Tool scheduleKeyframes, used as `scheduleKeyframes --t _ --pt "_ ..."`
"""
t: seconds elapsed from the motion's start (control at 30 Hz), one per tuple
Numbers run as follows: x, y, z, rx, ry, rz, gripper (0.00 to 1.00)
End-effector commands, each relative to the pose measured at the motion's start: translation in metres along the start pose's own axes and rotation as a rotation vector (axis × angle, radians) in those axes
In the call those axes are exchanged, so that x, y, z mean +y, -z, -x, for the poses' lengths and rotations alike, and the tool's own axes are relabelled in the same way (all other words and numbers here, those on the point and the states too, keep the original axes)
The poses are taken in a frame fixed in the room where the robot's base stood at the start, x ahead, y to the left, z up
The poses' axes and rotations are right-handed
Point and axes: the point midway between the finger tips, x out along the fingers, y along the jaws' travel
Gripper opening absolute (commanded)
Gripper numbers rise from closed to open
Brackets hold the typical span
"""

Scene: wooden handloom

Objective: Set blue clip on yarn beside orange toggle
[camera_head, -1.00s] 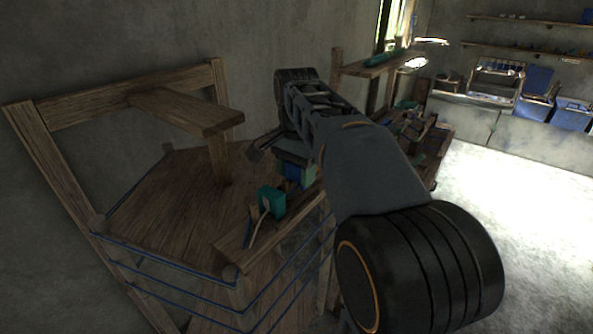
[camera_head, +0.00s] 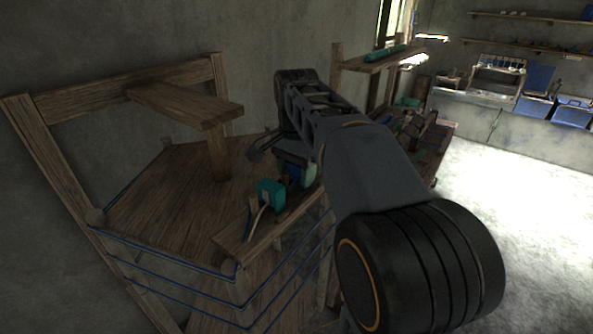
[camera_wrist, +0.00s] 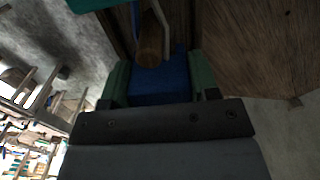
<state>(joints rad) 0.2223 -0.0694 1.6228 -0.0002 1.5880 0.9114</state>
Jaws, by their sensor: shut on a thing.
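My gripper (camera_head: 296,172) is over the front plank of the loom, partly hidden behind my own arm. The wrist view shows its two green fingers (camera_wrist: 160,78) shut on the blue clip (camera_wrist: 158,84). The clip also shows as a small dark blue patch in the camera_head view (camera_head: 291,179). Blue yarn (camera_head: 180,293) runs in several strands around the loom's near corner. I cannot make out an orange toggle for certain; a brown rounded peg (camera_wrist: 150,46) lies just beyond the clip in the wrist view, and I cannot tell whether they touch.
A teal block (camera_head: 270,194) with a pale cord sits on the front plank (camera_head: 240,240), left of my gripper. A raised wooden beam (camera_head: 185,103) overhangs the wooden deck (camera_head: 165,205). A narrow shelf (camera_head: 375,64) stands behind; open floor lies at right.

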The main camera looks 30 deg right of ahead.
Motion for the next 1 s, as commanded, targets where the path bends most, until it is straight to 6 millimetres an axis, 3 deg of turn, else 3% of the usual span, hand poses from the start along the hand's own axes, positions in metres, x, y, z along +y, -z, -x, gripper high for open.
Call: scheduleKeyframes --t 0.47,0.5,0.8,0.97,1.0 --pt "-0.0001 0.0001 0.0003 0.000 0.000 0.000 0.32" --pt "-0.0001 0.0001 0.0003 0.000 0.000 0.000 0.56" --pt "-0.0001 0.0001 0.0002 0.000 0.000 0.000 0.84" --pt "-0.0001 0.0001 0.0002 0.000 0.000 0.000 0.85" --pt "-0.0001 0.0001 0.0001 0.000 0.000 0.000 0.88"
